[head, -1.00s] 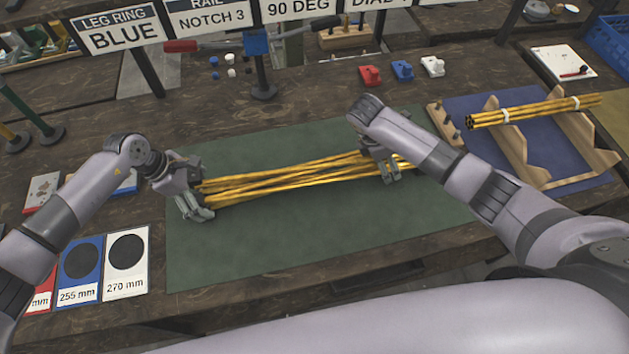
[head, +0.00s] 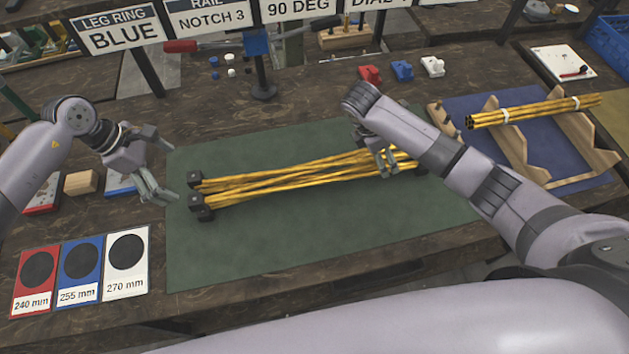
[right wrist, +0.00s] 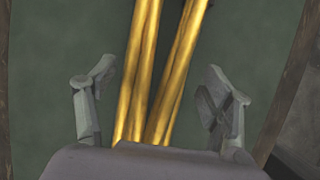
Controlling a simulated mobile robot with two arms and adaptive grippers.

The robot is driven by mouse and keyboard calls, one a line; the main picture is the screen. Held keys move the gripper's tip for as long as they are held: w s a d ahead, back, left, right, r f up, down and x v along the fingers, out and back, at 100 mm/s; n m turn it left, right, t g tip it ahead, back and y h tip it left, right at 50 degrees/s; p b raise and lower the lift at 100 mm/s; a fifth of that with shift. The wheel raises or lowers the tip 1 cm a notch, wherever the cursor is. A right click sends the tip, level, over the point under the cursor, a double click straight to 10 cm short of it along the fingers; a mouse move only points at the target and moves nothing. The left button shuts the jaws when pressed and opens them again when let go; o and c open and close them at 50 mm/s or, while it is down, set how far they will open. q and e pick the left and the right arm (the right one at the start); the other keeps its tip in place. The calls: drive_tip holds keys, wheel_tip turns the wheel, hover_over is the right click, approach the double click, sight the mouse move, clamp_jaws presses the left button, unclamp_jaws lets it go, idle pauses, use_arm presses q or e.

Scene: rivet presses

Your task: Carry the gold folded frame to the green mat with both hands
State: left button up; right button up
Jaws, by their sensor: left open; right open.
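The gold folded frame (head: 290,178), a bundle of gold rods with black end blocks, lies on the green mat (head: 300,240). My left gripper (head: 160,192) is open and empty, to the left of the frame's left end and apart from it. My right gripper (head: 385,165) is open at the frame's right part. In the right wrist view the fingers of my right gripper (right wrist: 160,95) stand apart on either side of the gold rods (right wrist: 155,70). My right arm hides some of the frame's right end in the head view.
A gold rod bundle (head: 535,110) rests on a wooden cradle (head: 515,165) over a blue mat (head: 465,108) at the right. Size cards (head: 80,262) lie at the left front. A wooden block (head: 81,182) sits at the left. Signs stand at the back. The mat's front is bare.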

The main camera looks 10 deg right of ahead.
drive_tip(key=v, duration=0.8)
drive_tip(key=shift+f, duration=0.1)
